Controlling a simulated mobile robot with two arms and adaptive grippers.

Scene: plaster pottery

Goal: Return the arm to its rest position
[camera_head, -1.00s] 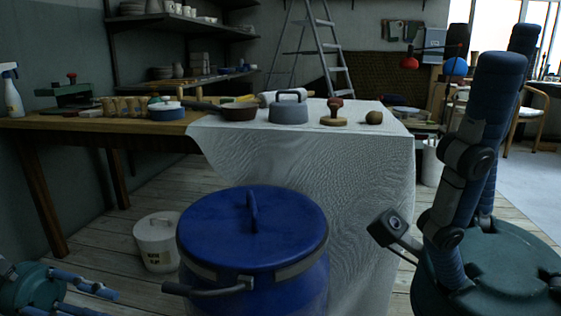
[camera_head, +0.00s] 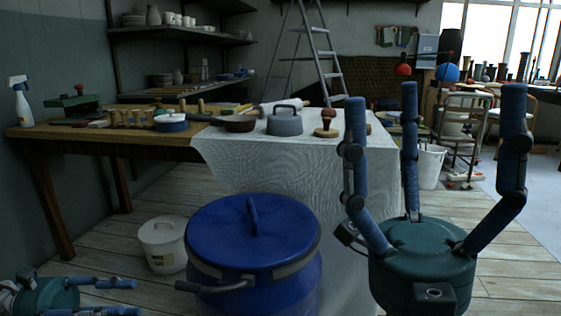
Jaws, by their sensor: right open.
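My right gripper (camera_head: 428,94) stands at the right of the head view, its blue fingers pointing up and spread wide around a green palm. It is open and empty, in front of the right end of the cloth-covered table (camera_head: 240,165). My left gripper (camera_head: 135,297) is low in the left corner, partly cut off by the frame edge. Its fingers point right and are apart, with nothing seen between them.
A blue lidded drum (camera_head: 255,230) stands between my grippers, with a white bucket (camera_head: 162,243) behind it. The table holds a grey lidded pot (camera_head: 284,124), a brown pan (camera_head: 240,124) and a wooden stamp (camera_head: 326,124). A stepladder (camera_head: 318,55) stands behind.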

